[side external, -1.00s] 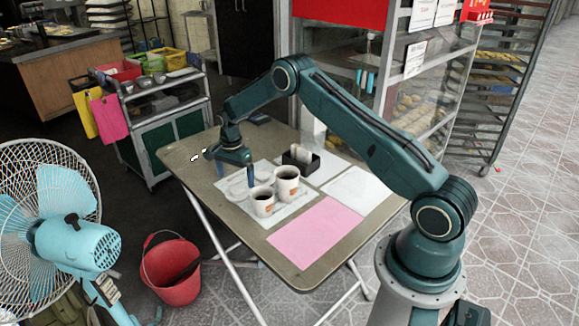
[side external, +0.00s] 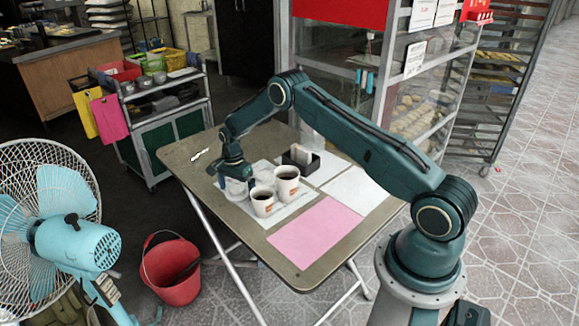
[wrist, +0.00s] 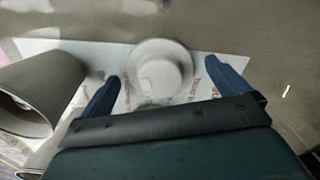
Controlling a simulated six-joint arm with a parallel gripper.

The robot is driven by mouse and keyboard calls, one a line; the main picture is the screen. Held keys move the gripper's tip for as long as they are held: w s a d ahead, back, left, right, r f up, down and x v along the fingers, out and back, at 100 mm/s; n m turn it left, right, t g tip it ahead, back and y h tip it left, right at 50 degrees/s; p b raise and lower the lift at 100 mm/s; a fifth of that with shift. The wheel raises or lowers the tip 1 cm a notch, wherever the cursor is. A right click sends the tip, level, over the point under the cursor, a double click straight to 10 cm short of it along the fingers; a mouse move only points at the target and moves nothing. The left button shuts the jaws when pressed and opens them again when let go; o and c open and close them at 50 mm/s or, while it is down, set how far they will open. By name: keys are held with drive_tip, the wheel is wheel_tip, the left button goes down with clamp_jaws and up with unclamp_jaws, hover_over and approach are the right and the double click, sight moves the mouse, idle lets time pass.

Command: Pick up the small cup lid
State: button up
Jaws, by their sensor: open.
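A round, pale translucent lid (wrist: 160,70) lies on the printed white sheet and shows near the top middle of the wrist view. I cannot tell for sure whether it is the small one. In the side view a clear lid (side external: 236,188) shows under my gripper (side external: 236,182), partly hidden by it. In the wrist view my gripper (wrist: 165,82) is open, with one blue finger left and one right of the lid, neither visibly touching it. A smaller cup (side external: 262,202) and a larger cup (side external: 287,184), both with dark contents, stand beside it.
In the wrist view a cup (wrist: 38,98) stands close to the left finger. A black holder (side external: 301,161) with pale packets stands behind the cups. A pink sheet (side external: 316,232) lies on the front of the table (side external: 182,156). The table's left side is mostly clear.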

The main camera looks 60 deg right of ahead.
sight(237, 188)
drive_tip(key=c, duration=1)
drive_tip(key=shift+o, duration=0.2)
drive_tip(key=shift+r, duration=0.1)
wheel_tip(237, 188, up, 20)
drive_tip(key=shift+s, duration=0.1)
idle(0.7)
drive_tip(key=s+a+f+m, duration=0.1)
drive_tip(key=s+f, duration=0.1)
drive_tip(key=s, duration=0.4)
drive_tip(key=s+a+f+m, duration=0.1)
drive_tip(key=s+a+f, duration=0.1)
drive_tip(key=s, duration=0.4)
drive_tip(key=shift+f+m, duration=0.3)
drive_tip(key=shift+f, duration=0.2)
